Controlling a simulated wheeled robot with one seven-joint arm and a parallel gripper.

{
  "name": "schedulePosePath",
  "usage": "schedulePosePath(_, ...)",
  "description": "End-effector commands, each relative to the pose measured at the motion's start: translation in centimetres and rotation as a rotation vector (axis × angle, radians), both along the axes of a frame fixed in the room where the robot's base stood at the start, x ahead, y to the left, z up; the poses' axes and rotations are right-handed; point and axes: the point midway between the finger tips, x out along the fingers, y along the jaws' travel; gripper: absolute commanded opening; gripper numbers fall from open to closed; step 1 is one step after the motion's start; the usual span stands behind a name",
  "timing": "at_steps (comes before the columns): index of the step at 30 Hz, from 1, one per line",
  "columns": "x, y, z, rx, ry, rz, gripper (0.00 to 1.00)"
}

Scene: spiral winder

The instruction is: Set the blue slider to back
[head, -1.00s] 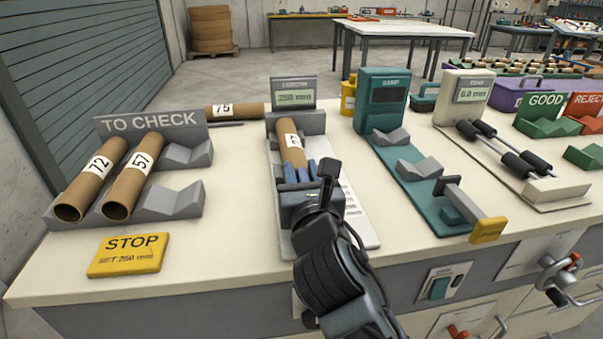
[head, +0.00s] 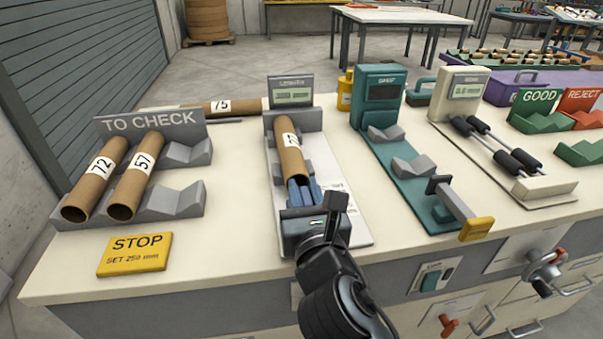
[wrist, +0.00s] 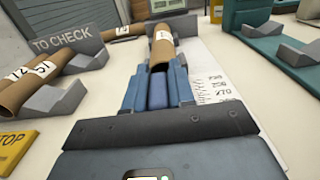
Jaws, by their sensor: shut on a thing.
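The blue slider (wrist: 157,92) is between the two blue-grey fingers of my gripper (wrist: 156,80) in the wrist view. My gripper (head: 303,190) is shut on it on the length gauge (head: 352,232), near the gauge's front end. A brown tube (head: 291,150) lies on the gauge just beyond the slider, with its near end toward my fingers. Whether tube and slider touch I cannot tell. My fingers hide most of the slider in the head view. Printed scale marks (wrist: 218,86) run along the gauge's right side.
The TO CHECK rack (head: 187,200) with tubes 72 and 57 stands to the left, behind a yellow STOP plate (head: 135,254). A teal gauge (head: 410,170) stands to the right, with a yellow-ended part. Tube 75 (head: 222,107) lies at the back. White worktop between them is free.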

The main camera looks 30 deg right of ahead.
Motion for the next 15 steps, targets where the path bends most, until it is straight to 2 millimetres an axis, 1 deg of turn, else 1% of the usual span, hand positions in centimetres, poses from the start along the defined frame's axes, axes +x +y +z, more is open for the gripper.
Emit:
schedulePosePath(1, -0.34, 0.07, -1.08, 0.004, 0.021, -0.003, 0.0)
schedulePosePath(8, -0.35, 0.08, -1.15, 0.004, 0.021, -0.002, 0.0)
schedulePosePath(9, -0.34, 0.09, -1.15, 0.004, 0.021, -0.002, 0.26)
schedulePosePath(15, -0.3, 0.13, -0.92, 0.002, 0.016, 0.0, 0.45)
